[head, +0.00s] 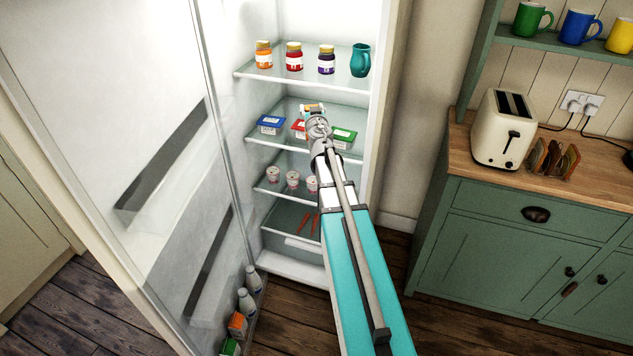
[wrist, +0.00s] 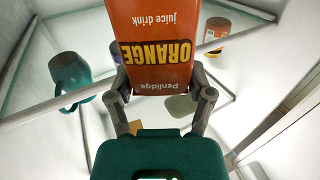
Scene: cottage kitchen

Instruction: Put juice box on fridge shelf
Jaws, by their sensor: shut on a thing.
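The orange juice box (wrist: 152,45) is held between the two fingers of my gripper (wrist: 160,92) in the wrist view, its "ORANGE" label upside down there. In the head view my gripper (head: 316,117) reaches into the open fridge, in front of the shelf with flat tubs. A small part of the juice box (head: 311,107) shows just beyond the gripper; my arm hides the rest. The fridge has glass shelves, among them the top one (head: 340,76) and the tub shelf (head: 262,139). I cannot tell whether the box touches a shelf.
Several jars, one an orange-lidded jar (head: 263,55), and a teal jug (head: 360,60) stand on the top shelf. A blue tub (head: 270,124) and a green tub (head: 344,138) flank my gripper. Small pots (head: 292,179) sit below. The open fridge door (head: 150,130) stands at left.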

